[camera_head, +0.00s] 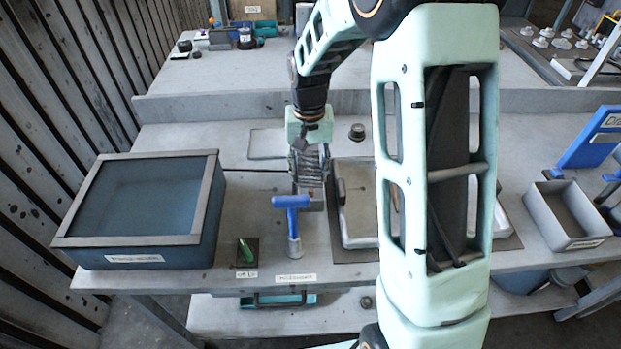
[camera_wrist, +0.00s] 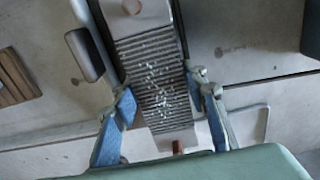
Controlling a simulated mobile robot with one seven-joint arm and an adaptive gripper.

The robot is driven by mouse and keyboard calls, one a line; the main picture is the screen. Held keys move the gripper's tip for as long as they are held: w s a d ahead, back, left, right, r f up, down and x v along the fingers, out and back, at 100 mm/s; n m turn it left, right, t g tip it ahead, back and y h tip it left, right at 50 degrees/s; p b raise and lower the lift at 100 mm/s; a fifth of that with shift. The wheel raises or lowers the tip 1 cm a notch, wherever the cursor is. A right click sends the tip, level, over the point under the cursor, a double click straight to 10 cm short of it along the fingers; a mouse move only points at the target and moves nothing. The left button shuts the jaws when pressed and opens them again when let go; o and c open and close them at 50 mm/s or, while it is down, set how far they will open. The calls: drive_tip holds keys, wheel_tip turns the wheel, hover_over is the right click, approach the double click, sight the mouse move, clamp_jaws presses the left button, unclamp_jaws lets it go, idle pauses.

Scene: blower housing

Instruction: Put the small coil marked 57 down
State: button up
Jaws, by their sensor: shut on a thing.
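A small finned metal coil (camera_wrist: 156,82) with pale specks shows in the wrist view; no number is readable on it. My gripper (camera_wrist: 166,103) has its blue-padded fingers shut on the coil's two sides. In the head view the coil (camera_head: 313,170) hangs below my gripper (camera_head: 308,150), behind a blue-handled tool (camera_head: 291,203). I cannot tell whether its lower end touches the bench.
A blue framed bin (camera_head: 137,258) stands at the left of the bench (camera_head: 240,190). A light tray (camera_head: 352,232) lies right of the coil, partly behind my arm. A grey pad (camera_head: 266,144) lies flat behind. A small black knob (camera_head: 357,131) stands nearby. A grey box (camera_head: 540,212) is at the right.

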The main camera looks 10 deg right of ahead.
sight(309, 180)
drive_tip(key=shift+f, duration=1.5)
drive_tip(key=o, duration=1.1)
drive_tip(key=shift+f, duration=0.2)
drive_tip(key=o, duration=0.5)
drive_tip(key=shift+c, duration=0.2)
drive_tip(key=shift+r, duration=0.1)
